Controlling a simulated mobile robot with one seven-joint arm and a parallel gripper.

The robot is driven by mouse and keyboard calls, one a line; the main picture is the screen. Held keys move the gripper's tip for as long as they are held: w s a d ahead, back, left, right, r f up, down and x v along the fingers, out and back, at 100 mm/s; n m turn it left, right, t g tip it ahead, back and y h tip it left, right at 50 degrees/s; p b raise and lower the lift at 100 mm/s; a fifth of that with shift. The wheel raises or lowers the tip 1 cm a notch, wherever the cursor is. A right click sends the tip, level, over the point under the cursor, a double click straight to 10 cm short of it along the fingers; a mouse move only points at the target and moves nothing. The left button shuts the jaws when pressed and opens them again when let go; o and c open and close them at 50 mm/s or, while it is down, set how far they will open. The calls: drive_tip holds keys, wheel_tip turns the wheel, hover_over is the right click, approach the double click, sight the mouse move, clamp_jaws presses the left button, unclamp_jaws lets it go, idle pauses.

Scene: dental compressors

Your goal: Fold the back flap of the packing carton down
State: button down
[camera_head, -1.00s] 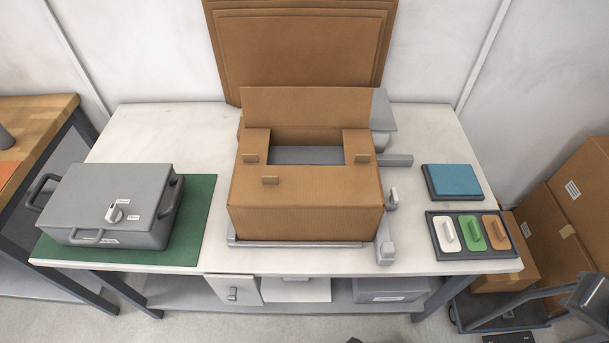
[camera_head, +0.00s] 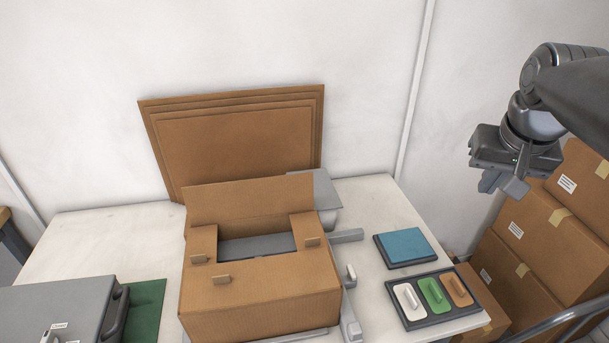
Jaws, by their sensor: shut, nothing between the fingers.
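The packing carton (camera_head: 260,298) stands on the white table. Its back flap (camera_head: 235,203) stands up, leaning slightly back. The front flap (camera_head: 255,277) and the two side flaps lie folded inward, each with a small tab. A gap between them shows a grey surface (camera_head: 258,247) inside. My gripper (camera_head: 503,184) is at the upper right, in the air, well apart from the carton. Its fingers are shut with nothing between them.
Flat cardboard sheets (camera_head: 232,138) lean on the wall behind the carton. A grey case (camera_head: 55,308) sits at left on a green mat. A blue pad (camera_head: 403,245) and a tray of coloured handled blocks (camera_head: 412,322) lie at right. Stacked boxes (camera_head: 553,245) stand beyond.

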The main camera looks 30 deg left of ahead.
drive_tip(key=w+a+n, duration=0.1)
drive_tip(key=w+a, duration=0.2)
drive_tip(key=a, duration=0.4)
drive_tip(key=w+a+f+n+g, duration=0.1)
drive_tip(key=w+a, duration=0.2)
drive_tip(key=a, duration=0.5)
drive_tip(key=w+a+n, duration=0.1)
drive_tip(key=w+a, duration=0.2)
drive_tip(key=a, duration=0.4)
drive_tip(key=n+g, duration=0.2)
drive_tip(key=n, duration=0.1)
hover_over(285, 180)
drive_tip(key=w+a, duration=0.3)
drive_tip(key=w, duration=0.2)
wheel_tip(285, 180, down, 9)
wheel_tip(285, 180, down, 11)
drive_tip(key=a, duration=0.2)
drive_tip(key=shift+s+d+r, duration=0.3)
drive_tip(key=shift+s+d, duration=0.3)
drive_tip(key=shift+d, duration=0.15)
drive_tip(key=shift+s+d+r, duration=0.3)
drive_tip(key=shift+s+d, duration=0.25)
drive_tip(key=shift+d, duration=0.2)
